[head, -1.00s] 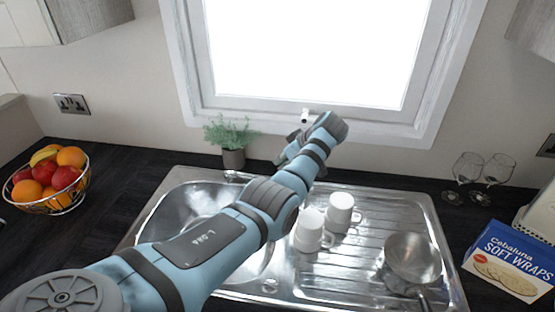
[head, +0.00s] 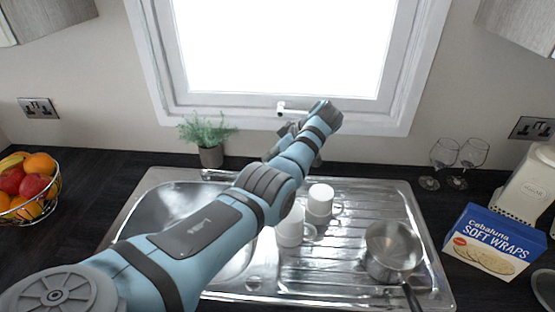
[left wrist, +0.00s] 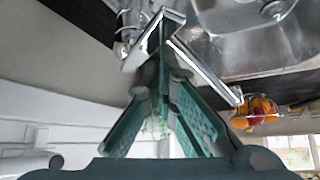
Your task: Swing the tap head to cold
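The chrome tap (head: 293,110) stands at the back of the sink, in front of the window. Its upper part shows as a short bar, and my left arm hides the rest. My left gripper (head: 295,132) is at the tap, and the arm covers most of its fingers in the head view. In the left wrist view the teal fingers (left wrist: 161,62) come together at their tips, right beside the chrome bars of the tap (left wrist: 204,69). I cannot tell whether the tips touch it. My right gripper is in neither view.
Two white mugs (head: 320,199) and a steel saucepan (head: 391,249) stand on the drainer of the steel sink (head: 146,212). A potted plant (head: 210,156) is left of the tap. Wine glasses (head: 445,156), a wraps box (head: 494,242) and a fruit bowl (head: 54,192) stand on the worktop.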

